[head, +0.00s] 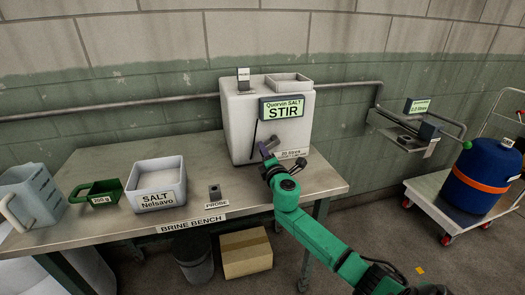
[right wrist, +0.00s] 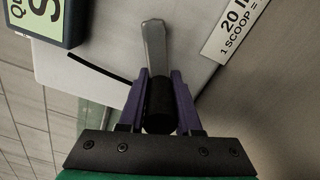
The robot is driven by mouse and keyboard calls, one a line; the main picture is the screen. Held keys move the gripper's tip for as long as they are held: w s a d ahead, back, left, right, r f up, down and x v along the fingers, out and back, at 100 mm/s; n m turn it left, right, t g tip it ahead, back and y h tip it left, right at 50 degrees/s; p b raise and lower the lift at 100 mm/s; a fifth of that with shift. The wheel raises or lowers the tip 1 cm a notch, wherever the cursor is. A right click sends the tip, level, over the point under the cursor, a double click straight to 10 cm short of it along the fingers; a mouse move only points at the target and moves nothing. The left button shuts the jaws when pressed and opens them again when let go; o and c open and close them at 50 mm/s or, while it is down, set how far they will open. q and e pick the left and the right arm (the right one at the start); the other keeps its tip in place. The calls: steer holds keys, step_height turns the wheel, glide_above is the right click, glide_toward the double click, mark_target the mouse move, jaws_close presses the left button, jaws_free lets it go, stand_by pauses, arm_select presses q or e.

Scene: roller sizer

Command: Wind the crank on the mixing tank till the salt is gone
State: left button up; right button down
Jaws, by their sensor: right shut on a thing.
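The white mixing tank (head: 238,118) stands on the right part of the bench. Its green display (head: 281,107) reads "Quorvin SALT STIR". My right gripper (head: 266,152) is at the front of the tank, below the display. In the right wrist view, its purple fingers (right wrist: 160,105) are shut on the black knob (right wrist: 159,112) of the crank, and the crank's grey arm (right wrist: 154,48) reaches past the fingertips toward the tank wall. In the head view the gripper hides most of the crank. The inside of the tank cannot be seen. My left gripper is out of view.
On the bench (head: 120,165) stand a jug (head: 30,195), a green scoop (head: 100,193), a salt tub (head: 157,187) and a probe block (head: 215,195). A bucket and a cardboard box (head: 245,253) are below. A blue drum (head: 482,180) on a trolley stands right.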

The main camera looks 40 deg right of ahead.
mark_target(274, 150)
steer(key=f+n, duration=0.1)
steer(key=n, duration=0.1)
steer(key=d+n, duration=0.1)
steer(key=shift+s+f+n, duration=0.2)
steer(key=shift+f+n, duration=0.2)
steer(key=n, duration=0.1)
steer(key=d+n, duration=0.1)
steer(key=shift+s+f+n+b, duration=0.15)
steer(key=shift+f+n+b, duration=0.15)
steer(key=shift+b, duration=0.1)
steer(key=n, duration=0.1)
steer(key=d+n, duration=0.1)
steer(key=n, duration=0.1)
steer(key=shift+s+d+f, duration=0.2)
steer(key=shift+s+f, duration=0.05)
steer(key=shift+s+d+n, duration=0.1)
steer(key=shift+d+n, duration=0.2)
steer(key=shift+n, duration=0.4)
steer(key=shift+s+d+n, duration=0.1)
steer(key=shift+d+n, duration=0.15)
steer(key=shift+n, duration=0.45)
steer(key=c, duration=0.6)
jaws_free()
steer(key=shift+s, duration=0.1)
